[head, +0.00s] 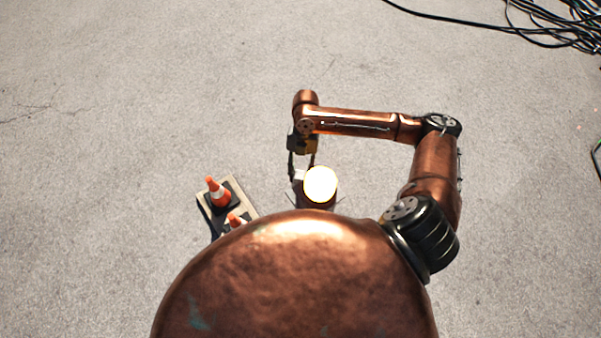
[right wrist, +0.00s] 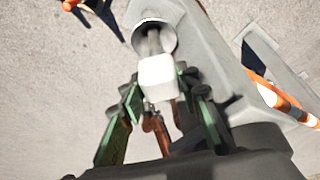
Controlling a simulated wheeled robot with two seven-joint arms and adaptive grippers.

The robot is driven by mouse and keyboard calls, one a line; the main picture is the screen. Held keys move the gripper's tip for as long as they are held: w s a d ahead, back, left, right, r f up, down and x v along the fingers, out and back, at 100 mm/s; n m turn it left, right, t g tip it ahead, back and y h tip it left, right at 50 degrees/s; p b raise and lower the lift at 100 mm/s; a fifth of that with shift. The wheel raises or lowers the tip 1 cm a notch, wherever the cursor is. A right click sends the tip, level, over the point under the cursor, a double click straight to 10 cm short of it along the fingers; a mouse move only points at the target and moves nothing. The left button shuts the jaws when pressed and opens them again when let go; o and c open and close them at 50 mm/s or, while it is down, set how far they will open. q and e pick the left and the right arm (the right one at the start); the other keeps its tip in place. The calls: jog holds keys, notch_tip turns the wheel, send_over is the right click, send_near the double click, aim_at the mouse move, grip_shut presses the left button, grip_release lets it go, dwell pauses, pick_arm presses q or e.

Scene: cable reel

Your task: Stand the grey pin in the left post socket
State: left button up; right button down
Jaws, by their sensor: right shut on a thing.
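My right gripper (head: 301,171) reaches down from the copper arm in the head view, and its green-edged fingers (right wrist: 158,84) show in the right wrist view. It is shut on the pale block-like end of the grey pin (right wrist: 158,77). The pin's grey shaft points away from the fingers and overlaps the mouth of a round, cup-like grey socket (right wrist: 170,12). I cannot tell how deep the shaft sits, or whether this is the left socket. In the head view the socket is not clearly seen. My left gripper is not in view.
A striped cone (right wrist: 284,101) shows at the right wrist view's right. Black cables (head: 545,38) lie far right. The concrete floor beyond the arm is clear.

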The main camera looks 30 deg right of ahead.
jog(key=c, duration=1.4)
grip_release()
jog(key=shift+r, duration=0.1)
jog(key=v, duration=1.2)
